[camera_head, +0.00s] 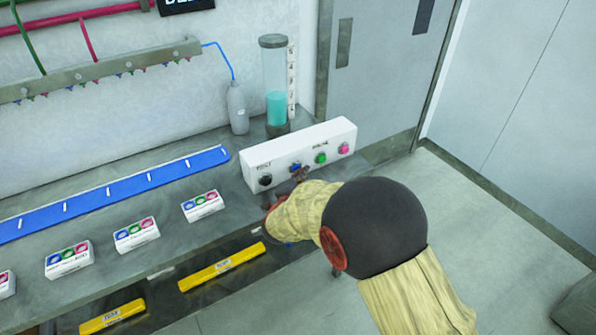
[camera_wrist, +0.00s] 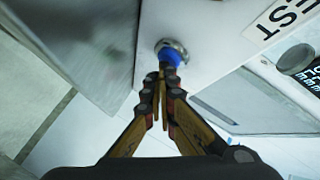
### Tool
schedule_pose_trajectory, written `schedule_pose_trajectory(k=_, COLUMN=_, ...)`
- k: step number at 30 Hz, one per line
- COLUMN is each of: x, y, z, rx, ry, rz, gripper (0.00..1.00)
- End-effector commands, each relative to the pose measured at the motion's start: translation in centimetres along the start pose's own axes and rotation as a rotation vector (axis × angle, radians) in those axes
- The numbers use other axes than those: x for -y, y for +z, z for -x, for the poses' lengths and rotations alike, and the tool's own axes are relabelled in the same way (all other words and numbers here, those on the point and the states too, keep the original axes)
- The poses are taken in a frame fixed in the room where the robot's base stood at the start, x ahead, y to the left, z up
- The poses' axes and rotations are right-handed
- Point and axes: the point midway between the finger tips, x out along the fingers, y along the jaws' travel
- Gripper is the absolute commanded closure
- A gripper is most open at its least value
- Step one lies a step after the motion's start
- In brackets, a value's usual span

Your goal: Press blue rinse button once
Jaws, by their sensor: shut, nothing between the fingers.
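The blue button (camera_head: 296,167) sits on the sloped front of a white control box (camera_head: 300,146) on the bench. It lies between a black knob (camera_head: 265,180) and a green button (camera_head: 321,158). In the wrist view the blue button (camera_wrist: 171,56) has a metal collar and shows just beyond my fingertips. My gripper (camera_head: 299,176) is shut and empty, its tips at the blue button. In the wrist view my gripper (camera_wrist: 163,76) overlaps the button's near edge. I cannot tell whether the tips touch it or whether it is pushed in.
A pink button (camera_head: 344,148) is at the box's right end. Behind the box stand a clear cylinder with teal liquid (camera_head: 276,108) and a grey bottle (camera_head: 237,107). Small three-coloured boxes (camera_head: 202,205) and a blue strip (camera_head: 115,191) lie on the bench to the left.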

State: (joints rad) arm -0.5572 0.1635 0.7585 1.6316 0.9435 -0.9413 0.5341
Motion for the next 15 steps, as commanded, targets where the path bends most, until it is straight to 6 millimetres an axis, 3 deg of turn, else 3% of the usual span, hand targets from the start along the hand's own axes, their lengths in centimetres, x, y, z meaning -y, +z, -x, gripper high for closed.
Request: schedule_pose_trajectory(k=15, x=-1.0, y=-0.9, z=1.3, rx=0.000, ry=0.000, rz=0.001, gripper=1.00)
